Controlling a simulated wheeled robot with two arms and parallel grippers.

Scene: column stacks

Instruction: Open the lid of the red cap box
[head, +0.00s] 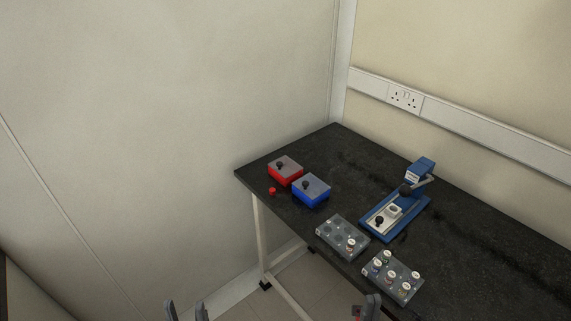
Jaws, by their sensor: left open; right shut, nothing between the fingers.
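The red cap box (285,179) sits near the far left corner of the table. Its grey lid (291,164) with a black knob lies on top, closed. My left gripper (186,309) is at the bottom edge of the head view, left of the table and well away from the box. Its two fingers are apart with nothing between them. My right gripper (373,304) is at the bottom, in front of the table near the vial trays, shut and empty. Only the tips of both grippers show.
A small red cap (272,191) lies beside the red box. A blue box (311,195) with a similar lid stands close to its right. Two vial trays (335,222) (372,281) and a blue press device (368,222) stand further right. The black table's (340,140) back is clear.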

